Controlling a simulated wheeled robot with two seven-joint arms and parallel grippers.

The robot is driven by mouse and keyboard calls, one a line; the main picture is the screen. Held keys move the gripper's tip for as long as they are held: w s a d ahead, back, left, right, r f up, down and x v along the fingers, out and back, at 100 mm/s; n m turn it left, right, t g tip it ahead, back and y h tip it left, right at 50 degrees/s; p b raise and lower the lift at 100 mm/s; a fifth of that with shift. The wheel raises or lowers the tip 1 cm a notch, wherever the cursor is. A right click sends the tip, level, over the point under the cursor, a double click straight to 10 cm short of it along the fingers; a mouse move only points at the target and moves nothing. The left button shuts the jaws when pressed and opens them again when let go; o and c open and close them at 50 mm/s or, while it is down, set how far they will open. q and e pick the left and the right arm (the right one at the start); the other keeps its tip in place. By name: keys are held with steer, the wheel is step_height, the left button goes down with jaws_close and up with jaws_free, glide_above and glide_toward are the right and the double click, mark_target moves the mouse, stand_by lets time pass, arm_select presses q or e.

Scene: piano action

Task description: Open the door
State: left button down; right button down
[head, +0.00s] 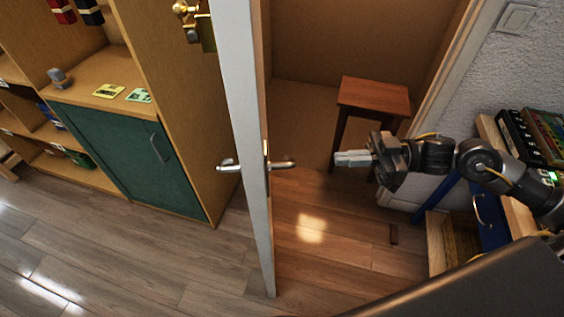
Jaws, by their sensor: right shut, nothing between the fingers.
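The door (238,110) is white and stands ajar, seen nearly edge-on in the middle of the head view. A metal lever handle (230,167) sticks out on its left face, and another lever (281,164) sticks out on its right face. My right gripper (340,159) is to the right of the door, pointing left toward the right-hand lever. It is shut and empty, with a clear gap between its fingertips and the lever. My left gripper is not in view.
A wooden stool (374,97) stands behind my right gripper, in the space past the doorway. A cabinet with a green door (128,151) stands left of the door. A shelf unit (439,246) with devices is at the right. Wooden floor (140,262) is clear at lower left.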

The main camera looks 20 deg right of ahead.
steer(key=p+x, duration=0.4)
steer(key=x, duration=1)
steer(key=shift+p, duration=0.35)
steer(key=shift+s, duration=0.1)
